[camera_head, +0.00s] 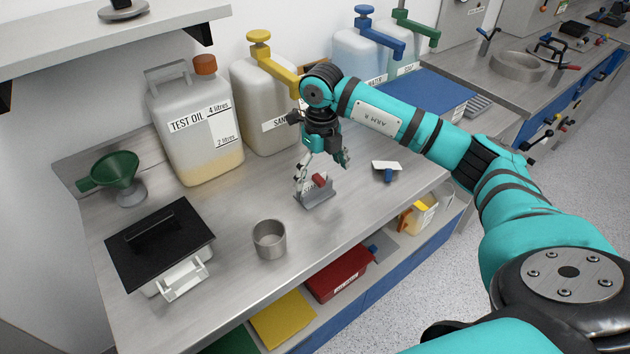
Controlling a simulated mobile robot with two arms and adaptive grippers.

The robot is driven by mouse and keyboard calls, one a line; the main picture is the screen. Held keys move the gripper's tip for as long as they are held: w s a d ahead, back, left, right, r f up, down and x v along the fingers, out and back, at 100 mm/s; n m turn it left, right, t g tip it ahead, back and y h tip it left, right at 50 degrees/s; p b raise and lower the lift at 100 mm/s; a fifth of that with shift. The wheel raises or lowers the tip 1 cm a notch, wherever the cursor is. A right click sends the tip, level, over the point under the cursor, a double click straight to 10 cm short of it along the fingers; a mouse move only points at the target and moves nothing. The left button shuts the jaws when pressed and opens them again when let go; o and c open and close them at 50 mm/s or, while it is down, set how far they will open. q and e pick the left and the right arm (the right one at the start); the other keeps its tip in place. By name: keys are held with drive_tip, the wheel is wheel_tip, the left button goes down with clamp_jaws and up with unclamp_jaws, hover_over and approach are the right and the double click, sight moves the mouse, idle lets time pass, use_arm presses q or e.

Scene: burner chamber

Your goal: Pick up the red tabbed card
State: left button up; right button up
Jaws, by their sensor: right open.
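The red tabbed card shows as a small red tab (319,180) at a grey metal holder (316,198) on the steel bench. The rest of the card is hard to make out. My right gripper (322,170) is open and points down, just above the holder. Its fingers appear on either side of the red tab in the picture, and I cannot tell whether they touch it. My left gripper is out of view.
A metal cup (269,239) stands in front. A test oil jug (195,125), green funnel (116,172) and black-lidded box (160,243) are to the left. The bench between cup and jugs is clear.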

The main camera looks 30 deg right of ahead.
sight(319, 178)
drive_tip(key=shift+a+f+p, duration=0.15)
drive_tip(key=shift+f+p, duration=0.3)
drive_tip(key=shift+f, duration=1.4)
drive_tip(key=c, duration=1.6)
drive_tip(key=shift+c, duration=0.8)
